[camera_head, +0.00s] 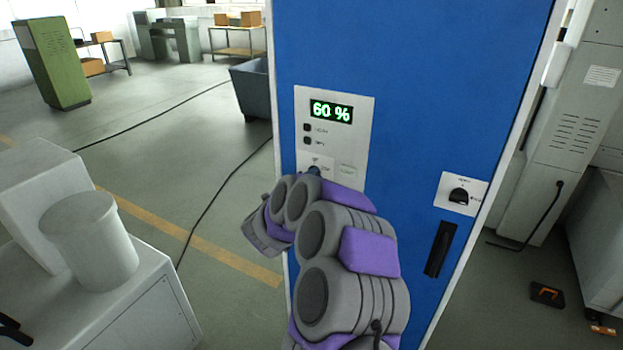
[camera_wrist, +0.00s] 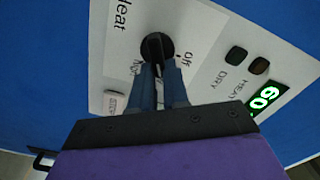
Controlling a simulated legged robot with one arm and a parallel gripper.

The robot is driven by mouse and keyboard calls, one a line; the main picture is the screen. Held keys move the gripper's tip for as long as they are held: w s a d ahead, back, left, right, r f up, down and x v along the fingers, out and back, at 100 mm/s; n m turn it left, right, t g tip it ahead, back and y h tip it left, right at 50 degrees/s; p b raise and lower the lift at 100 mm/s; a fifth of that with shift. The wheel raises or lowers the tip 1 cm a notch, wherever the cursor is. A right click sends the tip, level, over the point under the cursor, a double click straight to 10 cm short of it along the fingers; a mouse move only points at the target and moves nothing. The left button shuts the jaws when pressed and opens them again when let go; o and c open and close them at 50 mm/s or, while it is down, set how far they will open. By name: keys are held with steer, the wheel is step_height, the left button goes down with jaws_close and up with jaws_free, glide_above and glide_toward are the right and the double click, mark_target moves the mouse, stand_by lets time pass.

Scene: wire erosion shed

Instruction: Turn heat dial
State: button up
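In the head view my gripper (camera_head: 314,171) reaches the lower part of the white control panel (camera_head: 360,125) on the blue cabinet (camera_head: 415,75). There my arm mostly hides the dial. The green display (camera_head: 331,111) reads 60 %.
A second black dial (camera_head: 459,196) sits on its own plate at the right, above a black handle (camera_head: 440,249). A white bucket (camera_head: 90,240) stands on a bench at the left. A dark cable (camera_head: 215,198) crosses the floor. Open floor lies left of the cabinet.

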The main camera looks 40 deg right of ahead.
steer(key=o, duration=0.5)
steer(key=shift+c, duration=0.2)
steer(key=p+v, duration=0.2)
steer(key=v, duration=1.5)
steer(key=shift+a, duration=0.2)
steer(key=shift+s+f, duration=0.1)
steer(key=shift+f, duration=0.05)
